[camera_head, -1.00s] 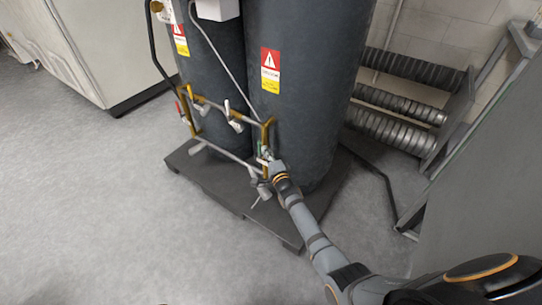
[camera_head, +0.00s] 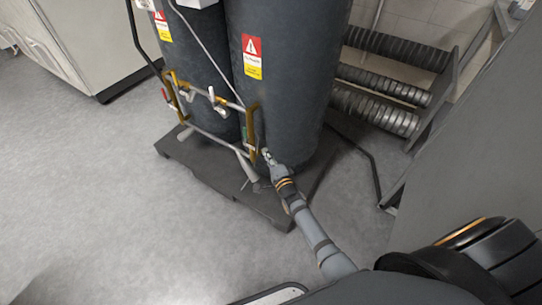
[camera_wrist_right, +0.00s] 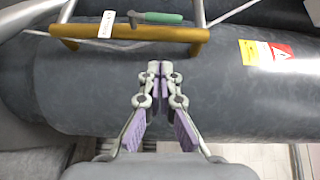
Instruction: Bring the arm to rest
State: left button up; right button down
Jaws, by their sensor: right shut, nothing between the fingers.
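My right gripper (camera_head: 268,158) is shut and empty in front of the lower part of the right dark grey tank (camera_head: 285,80), just right of the yellow pipe frame (camera_head: 252,125). In the right wrist view the closed fingertips (camera_wrist_right: 154,68) point at the tank's curved wall (camera_wrist_right: 90,85). The yellow pipe (camera_wrist_right: 130,34) and a valve with a green handle (camera_wrist_right: 160,18) lie beyond the tips. A gap shows between the tips and the pipe. My left gripper is in neither view.
A second dark tank (camera_head: 200,60) stands to the left on the same dark base (camera_head: 205,178). White-handled valves (camera_head: 216,100) sit on the front pipes. Ribbed ducts (camera_head: 385,85) and a grey panel (camera_head: 480,150) are at the right. The floor (camera_head: 90,190) at left is clear.

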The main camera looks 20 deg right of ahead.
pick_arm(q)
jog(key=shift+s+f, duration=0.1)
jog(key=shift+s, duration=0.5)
pick_arm(e)
jog(key=s, duration=0.2)
jog(key=shift+s+d, duration=0.25)
jog(key=shift+s, duration=0.1)
jog(key=shift+f, duration=0.1)
jog(key=s+d+f+n+g+h, duration=0.1)
jog(key=s+d+f+n+g, duration=0.3)
jog(key=s+f, duration=0.55)
jog(key=s+d+f+n+g+h, duration=0.1)
jog(key=s+f+n+g, duration=0.5)
jog(key=f, duration=0.6)
jog(key=s+d+f+n+g, duration=0.25)
jog(key=s+f+n, duration=0.2)
jog(key=s, duration=0.65)
jog(key=s+d+f+n+g, duration=0.1)
jog(key=s+f+n+g, duration=0.3)
jog(key=s, duration=0.6)
pick_arm(q)
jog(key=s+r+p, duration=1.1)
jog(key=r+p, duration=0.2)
jog(key=p, duration=0.7)
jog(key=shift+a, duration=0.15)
pick_arm(e)
jog(key=s+r+m, duration=0.1)
jog(key=s+r, duration=1)
jog(key=r, duration=0.1)
jog(key=shift+d, duration=0.15)
